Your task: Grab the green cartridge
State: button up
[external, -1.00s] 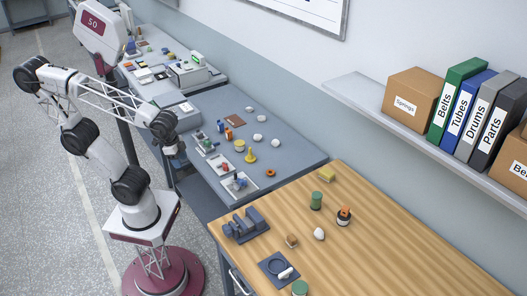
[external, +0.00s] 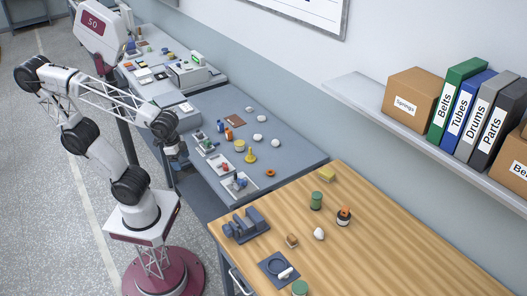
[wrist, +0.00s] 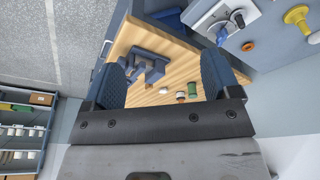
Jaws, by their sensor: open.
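An upright green cylinder (external: 316,200), which looks like the green cartridge, stands on the wooden table in the external view. A second green round-topped object (external: 299,288) is cut off by the bottom edge, so I cannot tell its full shape. A small green object (wrist: 193,90) shows far beyond the fingers, near the right one.
A blue-grey vise-like block (external: 246,226) and a dark square plate (external: 278,268) sit along the wooden table's near-left side. A small pot (external: 344,216), a white lump (external: 319,234) and a yellow block (external: 327,174) are near the green cylinder. The table's right side is clear.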

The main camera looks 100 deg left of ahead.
jog(key=w+d+r+n+t+h, duration=0.1)
jog(key=w+d+t, duration=0.25)
jog(key=w, duration=1.35)
jog(key=w+d+n+t, duration=0.2)
jog(key=w+t, duration=0.2)
jog(key=w, duration=1.4)
jog(key=w+a+f+n+t+y, duration=0.25)
jog(key=w+f+y, duration=0.2)
jog(key=w, duration=0.75)
jog(key=n+g+y, duration=0.4)
jog(key=n+y, duration=0.1)
jog(key=y, duration=0.2)
send_near(316, 196)
jog(key=x, duration=0.3)
jog(key=shift+a+f+m, duration=0.2)
jog(key=shift+m, duration=0.05)
jog(key=shift+x, duration=1.3)
jog(key=shift+x, duration=2.6)
